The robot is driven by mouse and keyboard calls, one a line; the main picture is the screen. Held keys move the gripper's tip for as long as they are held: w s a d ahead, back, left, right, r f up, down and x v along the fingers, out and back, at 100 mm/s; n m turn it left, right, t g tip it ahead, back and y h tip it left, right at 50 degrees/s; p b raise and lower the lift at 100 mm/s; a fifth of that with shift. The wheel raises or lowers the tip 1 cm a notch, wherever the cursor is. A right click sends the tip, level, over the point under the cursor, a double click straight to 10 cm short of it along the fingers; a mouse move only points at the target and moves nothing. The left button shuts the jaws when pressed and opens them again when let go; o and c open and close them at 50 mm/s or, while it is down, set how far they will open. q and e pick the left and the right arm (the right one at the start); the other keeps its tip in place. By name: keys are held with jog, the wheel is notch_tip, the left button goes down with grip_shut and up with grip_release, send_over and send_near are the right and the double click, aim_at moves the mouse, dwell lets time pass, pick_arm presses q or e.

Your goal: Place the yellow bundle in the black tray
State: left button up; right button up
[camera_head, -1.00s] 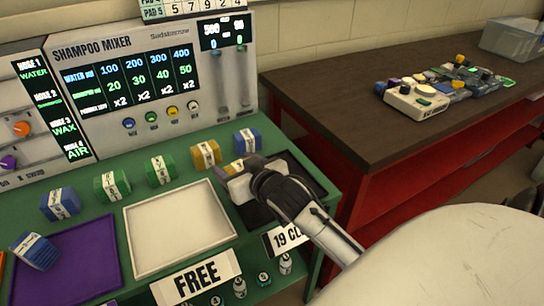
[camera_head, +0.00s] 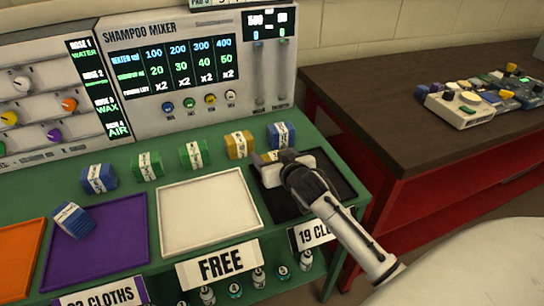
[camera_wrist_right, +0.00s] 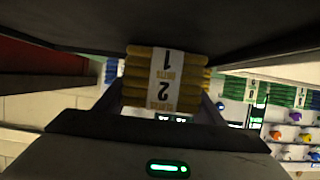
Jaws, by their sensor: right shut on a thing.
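My right gripper (camera_head: 284,161) is over the back left part of the black tray (camera_head: 335,182) in the head view. It is shut on a yellow bundle (camera_head: 267,157) with a white band. In the right wrist view the bundle (camera_wrist_right: 137,82) sits between the two dark fingers, its band marked with a 2. The gripper and arm hide part of the tray, and I cannot tell whether the bundle touches it. Another yellow bundle (camera_head: 239,145) stands on the green bench left of the gripper. My left gripper is not in view.
A blue bundle (camera_head: 281,135) stands just behind the gripper. Green and blue bundles stand in a row to the left. An empty white tray (camera_head: 208,212) and a purple tray (camera_head: 110,245) holding a blue bundle (camera_head: 72,220) lie left. A brown table (camera_head: 400,125) stands right.

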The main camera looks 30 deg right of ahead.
jog(key=shift+f, duration=0.2)
jog(key=o, duration=1.1)
jog(key=shift+o, duration=0.2)
jog(key=shift+s+r, duration=0.1)
jog(key=shift+r, duration=0.05)
jog(key=v, duration=1.2)
jog(key=shift+p, duration=0.3)
